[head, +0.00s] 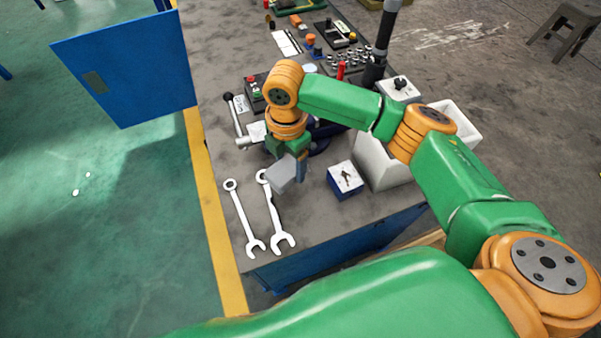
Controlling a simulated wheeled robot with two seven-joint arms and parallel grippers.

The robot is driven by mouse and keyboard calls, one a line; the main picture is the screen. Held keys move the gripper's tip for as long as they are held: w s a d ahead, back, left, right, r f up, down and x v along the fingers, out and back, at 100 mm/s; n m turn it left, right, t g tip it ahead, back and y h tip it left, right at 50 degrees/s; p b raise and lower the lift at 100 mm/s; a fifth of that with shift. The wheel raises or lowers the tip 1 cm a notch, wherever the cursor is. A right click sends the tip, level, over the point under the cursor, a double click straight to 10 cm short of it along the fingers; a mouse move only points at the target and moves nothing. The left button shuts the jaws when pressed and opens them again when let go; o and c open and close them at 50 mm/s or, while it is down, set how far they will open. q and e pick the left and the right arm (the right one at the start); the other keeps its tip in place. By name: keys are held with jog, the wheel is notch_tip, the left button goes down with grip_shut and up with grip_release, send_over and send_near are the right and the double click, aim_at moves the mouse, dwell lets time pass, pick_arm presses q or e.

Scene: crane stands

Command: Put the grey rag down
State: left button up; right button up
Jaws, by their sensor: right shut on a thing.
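My right gripper (298,170) is above the front part of the grey workbench top (330,215), pointing down. It is shut on a small light grey piece, the grey rag (281,177), which sticks out to the left of the fingers. The fingers and wrist hide part of the rag. I cannot tell whether the rag touches the bench top. My left gripper is not in view.
Two wrenches (241,215) (273,208) lie left of and below the gripper. A blue box with a white arrow-marked top (346,181) stands to the right, beside a white bin (377,168). A lever tool (236,115) and small parts lie farther back. The bench's front corner is bare.

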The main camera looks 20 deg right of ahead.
jog(key=f, duration=0.1)
jog(key=d+f, duration=0.1)
jog(key=f, duration=0.1)
jog(key=d+f, duration=0.1)
jog(key=f, duration=0.1)
jog(key=shift+s+f, duration=0.15)
jog(key=shift+f, duration=0.3)
jog(key=shift+f, duration=0.2)
jog(key=o, duration=1.2)
jog(key=shift+r, duration=0.1)
notch_tip(320, 180, up, 12)
jog(key=shift+r+p, duration=0.15)
jog(key=shift+p, duration=0.2)
